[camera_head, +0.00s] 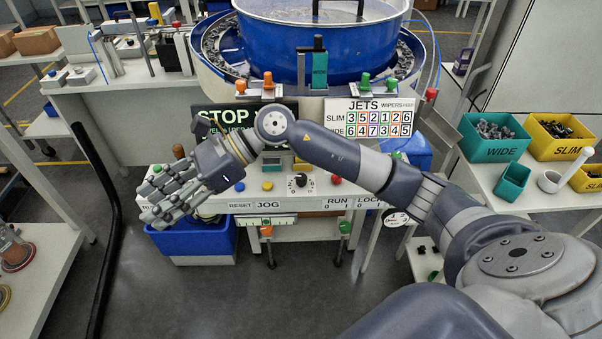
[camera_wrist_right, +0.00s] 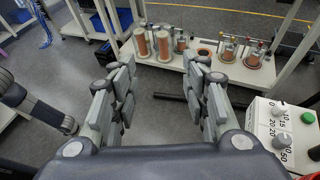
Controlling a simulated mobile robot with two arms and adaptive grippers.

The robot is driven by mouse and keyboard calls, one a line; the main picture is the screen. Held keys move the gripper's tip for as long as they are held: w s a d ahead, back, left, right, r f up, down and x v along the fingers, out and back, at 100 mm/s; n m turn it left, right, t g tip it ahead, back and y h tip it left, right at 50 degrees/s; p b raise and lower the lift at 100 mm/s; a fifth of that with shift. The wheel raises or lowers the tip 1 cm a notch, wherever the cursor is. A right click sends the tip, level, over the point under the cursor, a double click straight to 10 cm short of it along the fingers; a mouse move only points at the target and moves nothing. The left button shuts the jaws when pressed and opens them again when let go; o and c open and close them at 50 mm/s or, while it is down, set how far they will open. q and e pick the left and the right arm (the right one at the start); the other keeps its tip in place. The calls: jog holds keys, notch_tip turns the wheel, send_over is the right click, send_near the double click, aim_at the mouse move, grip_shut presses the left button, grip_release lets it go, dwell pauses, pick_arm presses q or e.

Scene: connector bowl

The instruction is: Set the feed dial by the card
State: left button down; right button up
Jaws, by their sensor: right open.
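The white control panel under the blue bowl carries a small black-and-white dial (camera_head: 301,180) with marks around it. In the right wrist view, a white box at the right edge has an upper grey knob (camera_wrist_right: 278,110), a lower grey knob (camera_wrist_right: 282,138) and a green knob (camera_wrist_right: 308,117), with printed numbers. I cannot tell which is the feed dial. The JETS card (camera_head: 370,104) shows SLIM and WIDE number rows. My right gripper (camera_head: 150,200) is open and empty at the panel's left end; its spread fingers also show in the wrist view (camera_wrist_right: 162,75). My left gripper is not in view.
The blue bowl (camera_head: 320,45) stands behind the panel. My right forearm crosses in front of it. A green WIDE bin (camera_head: 492,150) and a yellow SLIM bin (camera_head: 555,148) stand on the right table. A shelf with copper spools (camera_wrist_right: 140,42) is in the wrist view.

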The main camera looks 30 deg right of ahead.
jog(key=w+d+f+n+h, duration=0.25)
jog(key=d+f+h, duration=0.3)
jog(key=d, duration=0.45)
notch_tip(320, 180, up, 2)
jog(key=g+h, duration=0.2)
jog(key=h, duration=0.6)
send_over(301, 176)
notch_tip(301, 176, down, 10)
jog(key=shift+f+p, duration=0.1)
jog(key=shift+p, duration=0.75)
grip_shut()
